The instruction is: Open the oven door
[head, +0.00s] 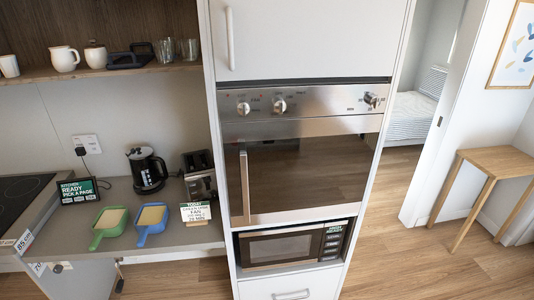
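The oven (310,103) is built into a tall white cabinet in the middle of the head view. Its steel control panel has two round knobs at the left and one at the right. The oven door (310,175) is dark glass with steel edges and looks shut. A vertical bar handle (244,187) stands near the door's left edge, and nothing touches it. Neither of my grippers is in view.
A microwave (280,248) sits below the oven, with a drawer under it. Left is a counter (180,235) with a kettle (147,170), a toaster (199,176), green and blue dishes and signs. Wooden floor is clear at right, before a wooden table (490,162).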

